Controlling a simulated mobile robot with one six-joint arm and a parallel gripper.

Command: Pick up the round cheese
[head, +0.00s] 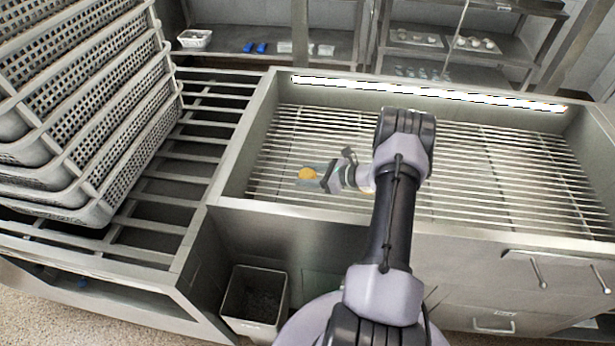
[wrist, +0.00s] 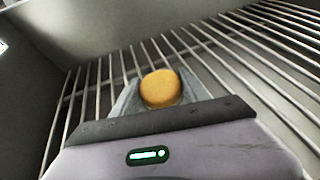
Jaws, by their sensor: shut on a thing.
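The round cheese (head: 308,174) is a small yellow-orange disc over the slatted metal rack in the head view. It also shows in the wrist view (wrist: 160,88), between the two fingers of my gripper (wrist: 160,96). In the head view my gripper (head: 318,175) reaches left from the arm, with the cheese at its tip. The gripper is shut on the cheese. I cannot tell whether the cheese touches the slats below it. The lower part of the cheese is hidden by the gripper body in the wrist view.
The slatted rack (head: 480,170) lies inside a raised metal rim, with a bright light strip (head: 430,93) along its back. Stacked perforated baskets (head: 90,120) stand at the left on another slatted surface. A bin (head: 254,300) stands below. Shelves (head: 455,50) hold small items behind.

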